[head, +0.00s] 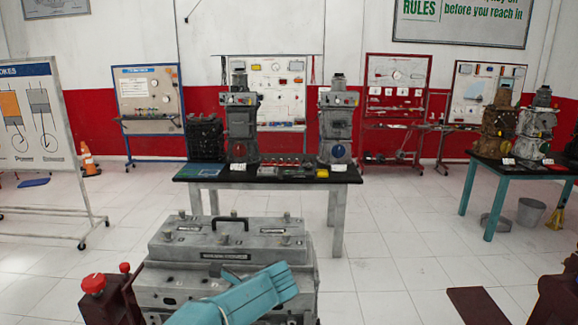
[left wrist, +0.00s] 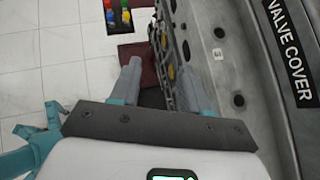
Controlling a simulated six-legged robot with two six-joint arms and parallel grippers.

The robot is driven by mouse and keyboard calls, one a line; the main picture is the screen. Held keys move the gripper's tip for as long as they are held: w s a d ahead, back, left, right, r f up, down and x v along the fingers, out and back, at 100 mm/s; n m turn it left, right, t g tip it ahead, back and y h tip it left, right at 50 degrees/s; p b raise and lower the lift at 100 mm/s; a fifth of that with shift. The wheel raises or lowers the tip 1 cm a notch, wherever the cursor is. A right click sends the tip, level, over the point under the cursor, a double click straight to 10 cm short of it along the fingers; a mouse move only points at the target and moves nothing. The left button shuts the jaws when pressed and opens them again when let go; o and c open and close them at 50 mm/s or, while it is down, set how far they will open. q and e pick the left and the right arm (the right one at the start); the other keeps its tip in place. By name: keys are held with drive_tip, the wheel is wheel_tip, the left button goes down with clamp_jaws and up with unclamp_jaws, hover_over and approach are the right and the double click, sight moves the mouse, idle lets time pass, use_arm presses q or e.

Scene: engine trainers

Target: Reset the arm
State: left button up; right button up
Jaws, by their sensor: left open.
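My left gripper (left wrist: 158,82) shows in the left wrist view. Its two grey-tipped fingers are apart, with nothing seen between them but floor and the edge of an engine. The grey engine with a label reading VALVE COVER (left wrist: 290,50) stands close along the right side of that view. In the head view the grey engine (head: 185,245) with a black handle on top stands at the bottom centre. My right gripper is in neither view.
A dark table (head: 270,172) with two engines stands behind the near engine. A teal-legged table (head: 490,205) with engines is at the right. A wheeled board (head: 40,150) stands at the left. White floor (head: 400,260) is clear between them.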

use_arm(q)
drive_tip(key=s+d+f+n+g+h+b, duration=0.1)
drive_tip(key=s+f+n+h, duration=0.15)
drive_tip(key=s+f, duration=0.45)
drive_tip(key=s+d+f+n+g+h+b, duration=0.1)
drive_tip(key=s+d+f+n+g+h, duration=0.15)
drive_tip(key=f, duration=0.85)
drive_tip(key=s+d+f+n+g+h+b, duration=0.1)
drive_tip(key=s+f+h, duration=0.3)
drive_tip(key=f, duration=0.5)
drive_tip(key=s+f+n+h+b, duration=0.1)
drive_tip(key=s+f+n+h, duration=0.1)
drive_tip(key=s+n, duration=0.7)
drive_tip(key=s+f+n+t+h+b, duration=0.1)
drive_tip(key=s+f+n+h, duration=0.1)
drive_tip(key=s+f+n, duration=0.3)
drive_tip(key=s+n, duration=0.4)
drive_tip(key=s, duration=0.2)
drive_tip(key=shift+d+f, duration=0.2)
drive_tip(key=shift+f, duration=0.05)
drive_tip(key=shift+s, duration=0.15)
